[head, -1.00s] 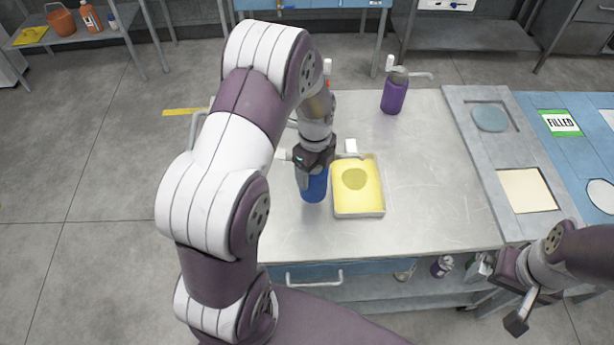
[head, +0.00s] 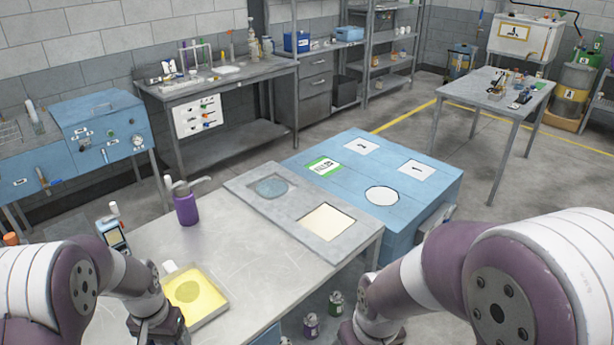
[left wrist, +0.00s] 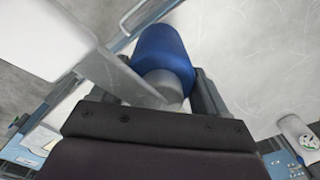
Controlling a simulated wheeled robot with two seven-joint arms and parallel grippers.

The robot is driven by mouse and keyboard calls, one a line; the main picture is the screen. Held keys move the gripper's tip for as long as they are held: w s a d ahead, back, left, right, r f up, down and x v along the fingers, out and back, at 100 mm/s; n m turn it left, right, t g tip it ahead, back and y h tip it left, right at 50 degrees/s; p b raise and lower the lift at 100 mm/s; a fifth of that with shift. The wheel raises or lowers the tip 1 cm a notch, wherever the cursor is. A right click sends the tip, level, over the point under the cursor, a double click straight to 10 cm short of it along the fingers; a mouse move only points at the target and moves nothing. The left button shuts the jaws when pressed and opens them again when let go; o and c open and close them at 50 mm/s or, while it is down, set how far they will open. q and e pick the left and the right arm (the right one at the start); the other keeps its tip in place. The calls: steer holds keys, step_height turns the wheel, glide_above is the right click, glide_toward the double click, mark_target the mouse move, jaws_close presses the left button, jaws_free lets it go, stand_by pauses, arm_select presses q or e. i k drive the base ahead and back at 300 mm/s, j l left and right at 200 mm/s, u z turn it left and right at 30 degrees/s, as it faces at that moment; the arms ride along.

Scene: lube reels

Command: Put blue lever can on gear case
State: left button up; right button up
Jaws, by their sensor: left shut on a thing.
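The blue lever can (left wrist: 163,50) is in my left gripper (left wrist: 160,92), which is shut on it in the left wrist view. In the head view my left gripper (head: 160,330) is at the bottom edge, beside the yellow tray; the can is hidden there. I cannot tell for sure which thing is the gear case. A low blue case (head: 440,180) with numbered squares, a white disc and a green FILLED label stands right of the steel table. My right arm enters from the right; its gripper is out of view.
A purple lever can (head: 186,208) stands on the steel table (head: 260,262). The tray of yellow stuff (head: 212,308) is near its front. A grey panel (head: 255,213) with a round blue pad and a cream square adjoins the blue case. Workbenches line the back wall.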

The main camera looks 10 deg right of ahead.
mark_target(421, 192)
steer(key=i+l+z, duration=0.25)
steer(key=l+z, duration=0.15)
steer(key=i+l+z, duration=0.75)
steer(key=i+l, duration=0.15)
steer(key=i, duration=0.4)
steer(key=i+l, duration=0.15)
steer(key=i, duration=0.35)
steer(key=i+l, duration=0.2)
steer(key=i, duration=0.35)
